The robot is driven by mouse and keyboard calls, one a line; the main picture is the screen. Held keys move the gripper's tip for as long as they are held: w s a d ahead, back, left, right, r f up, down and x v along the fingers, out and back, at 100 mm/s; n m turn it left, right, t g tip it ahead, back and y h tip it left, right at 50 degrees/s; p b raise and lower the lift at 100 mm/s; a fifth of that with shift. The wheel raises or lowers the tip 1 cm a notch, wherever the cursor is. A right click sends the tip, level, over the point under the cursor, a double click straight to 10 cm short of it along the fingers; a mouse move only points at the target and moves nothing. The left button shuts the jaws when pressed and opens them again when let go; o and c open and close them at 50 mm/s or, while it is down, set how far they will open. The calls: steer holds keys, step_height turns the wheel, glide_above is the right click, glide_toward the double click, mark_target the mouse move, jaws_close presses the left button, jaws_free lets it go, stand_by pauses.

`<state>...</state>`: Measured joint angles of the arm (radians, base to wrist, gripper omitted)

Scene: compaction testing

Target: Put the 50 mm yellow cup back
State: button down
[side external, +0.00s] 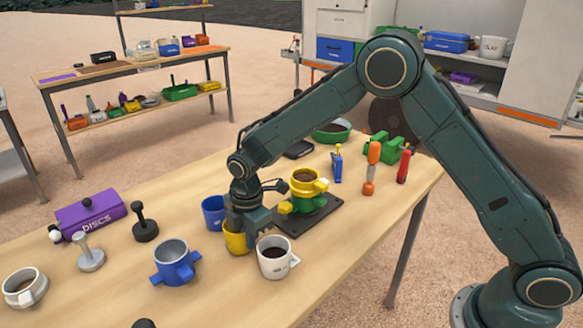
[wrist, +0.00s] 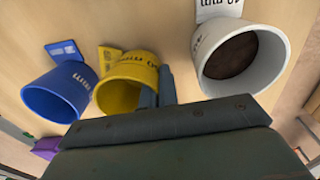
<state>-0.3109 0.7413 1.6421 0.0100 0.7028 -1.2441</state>
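The 50 mm yellow cup (side external: 236,241) is on or just above the wooden table, between a blue cup and a white cup. My gripper (side external: 246,222) points down at its rim. In the wrist view the yellow cup (wrist: 121,90) shows an open, empty mouth, a tab and a partly readable "50 mm" marking. My gripper's two fingers (wrist: 157,90) are close together at the right side of its wall, one at the inside and one outside, and look shut on the wall. The cup's base contact is hidden.
The blue cup (side external: 213,211) stands at the left and the white cup (side external: 274,262), with dark contents, close at the right. A yellow-and-green mould (side external: 308,187) stands on a dark plate (side external: 322,219). A larger blue mould (side external: 174,264) stands nearer the front.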

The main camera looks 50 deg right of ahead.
steer(key=shift+f, duration=0.3)
stand_by(0.4)
steer(key=c, duration=2)
jaws_free()
steer(key=o, duration=0.6)
steer(key=shift+c, duration=0.2)
steer(key=c, duration=0.3)
steer(key=shift+r, duration=0.25)
steer(key=r, duration=0.7)
steer(key=shift+s, duration=0.2)
